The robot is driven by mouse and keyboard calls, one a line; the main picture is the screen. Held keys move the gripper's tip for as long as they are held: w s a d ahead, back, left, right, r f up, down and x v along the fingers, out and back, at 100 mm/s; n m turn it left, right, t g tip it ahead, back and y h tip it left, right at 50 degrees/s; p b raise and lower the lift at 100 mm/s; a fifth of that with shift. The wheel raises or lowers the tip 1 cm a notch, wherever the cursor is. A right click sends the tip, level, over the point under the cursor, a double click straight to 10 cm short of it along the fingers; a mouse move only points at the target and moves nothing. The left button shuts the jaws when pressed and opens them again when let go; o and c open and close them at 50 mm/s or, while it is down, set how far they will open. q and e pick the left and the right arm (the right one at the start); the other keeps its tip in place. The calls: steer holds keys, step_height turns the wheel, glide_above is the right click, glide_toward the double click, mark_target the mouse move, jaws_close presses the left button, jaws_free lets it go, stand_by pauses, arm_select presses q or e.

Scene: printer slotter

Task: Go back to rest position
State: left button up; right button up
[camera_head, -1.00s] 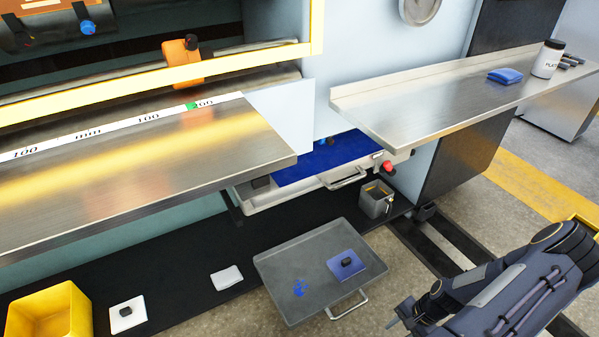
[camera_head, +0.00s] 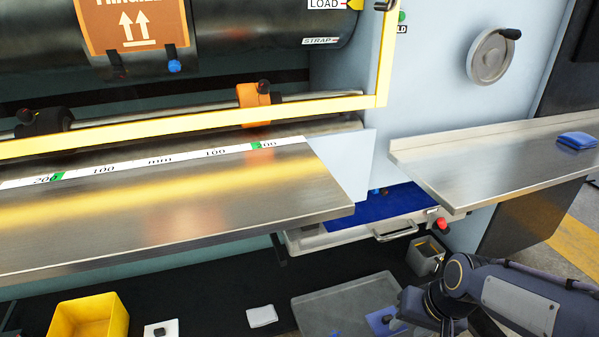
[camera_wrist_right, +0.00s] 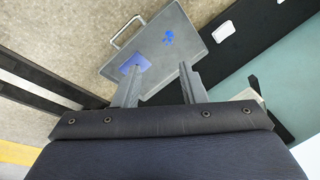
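My right arm (camera_head: 500,295) enters from the lower right in the head view, with its wrist end (camera_head: 425,308) over the right edge of the grey tray (camera_head: 335,302). In the right wrist view, my right gripper (camera_wrist_right: 158,67) has its two fingers spread apart with nothing between them. The same grey tray (camera_wrist_right: 185,48) lies below and beyond the fingertips there, with a blue cloth (camera_wrist_right: 130,66) and blue smears (camera_wrist_right: 168,38) on it. My left gripper is in neither view.
A steel table (camera_head: 190,205) spans the left, and a steel shelf (camera_head: 490,160) juts out at right. Between them is an open drawer (camera_head: 350,232) with a blue surface.

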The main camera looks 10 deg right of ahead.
steer(key=s+a+r+n+t+y, duration=0.2)
steer(key=s+a+r+n+t, duration=0.15)
steer(key=s+a+r, duration=0.5)
step_height(320, 180, up, 31)
steer(key=w+p, duration=0.2)
steer(key=p, duration=3)
steer(key=shift+a+g+p, duration=0.35)
steer(key=shift+g+p, duration=0.05)
steer(key=shift+g, duration=0.05)
